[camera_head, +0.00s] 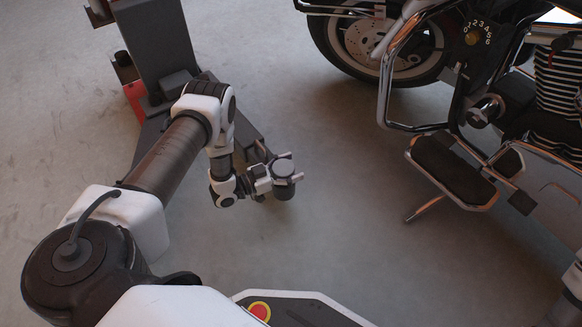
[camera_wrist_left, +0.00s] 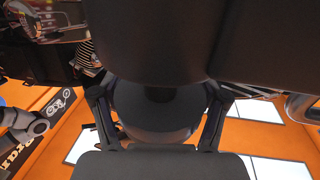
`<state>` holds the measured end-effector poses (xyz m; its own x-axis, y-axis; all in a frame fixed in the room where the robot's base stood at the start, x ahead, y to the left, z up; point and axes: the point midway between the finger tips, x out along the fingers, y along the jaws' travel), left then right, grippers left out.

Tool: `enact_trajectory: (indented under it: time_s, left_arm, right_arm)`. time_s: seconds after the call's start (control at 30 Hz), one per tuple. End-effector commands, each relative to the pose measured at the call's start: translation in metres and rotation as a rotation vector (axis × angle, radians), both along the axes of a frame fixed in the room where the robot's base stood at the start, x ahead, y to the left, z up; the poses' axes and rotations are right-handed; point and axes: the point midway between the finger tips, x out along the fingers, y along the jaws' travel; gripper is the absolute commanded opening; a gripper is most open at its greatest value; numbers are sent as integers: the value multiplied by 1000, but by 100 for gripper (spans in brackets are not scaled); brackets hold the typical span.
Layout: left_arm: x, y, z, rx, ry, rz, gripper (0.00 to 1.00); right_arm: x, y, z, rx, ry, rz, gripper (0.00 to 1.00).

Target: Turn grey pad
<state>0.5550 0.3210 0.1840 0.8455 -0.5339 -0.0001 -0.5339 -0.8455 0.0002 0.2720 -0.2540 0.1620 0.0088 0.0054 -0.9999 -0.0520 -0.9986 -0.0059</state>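The grey pad (camera_head: 283,168) is a small round pad at the end of a dark lift arm (camera_head: 246,135). My left gripper (camera_head: 285,170) is at the pad, its fingers on opposite sides of it. In the left wrist view the round dark pad (camera_wrist_left: 158,112) fills the space between the two fingers of my left gripper (camera_wrist_left: 158,100). Both fingers appear to touch its sides. That view looks upward, and large dark shapes cover its upper middle. My right gripper is not in view.
A lift column (camera_head: 155,45) with a red part stands at the upper left. A motorcycle (camera_head: 460,170) with chrome bars and a footboard fills the right side, apart from my left gripper. The grey floor (camera_head: 330,235) between them is clear.

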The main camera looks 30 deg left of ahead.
Motion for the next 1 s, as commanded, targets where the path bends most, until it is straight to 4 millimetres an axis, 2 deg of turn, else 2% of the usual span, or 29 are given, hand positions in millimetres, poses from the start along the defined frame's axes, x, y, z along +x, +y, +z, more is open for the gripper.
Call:
enact_trajectory:
  time_s: [0.03,0.07,0.1,0.57,1.0]
  left_arm:
    - [0,0,0,0,0,0,44]
    - [0,0,0,0,0,0,34]
    - [0,0,0,0,0,0,32]
    - [0,0,0,0,1,63,32]
    - [2,6,0,1,4,390,31]
  right_arm:
    - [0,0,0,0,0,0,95]
    - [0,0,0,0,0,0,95]
    - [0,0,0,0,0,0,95]
    - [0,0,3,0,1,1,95]
    - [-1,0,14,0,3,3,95]
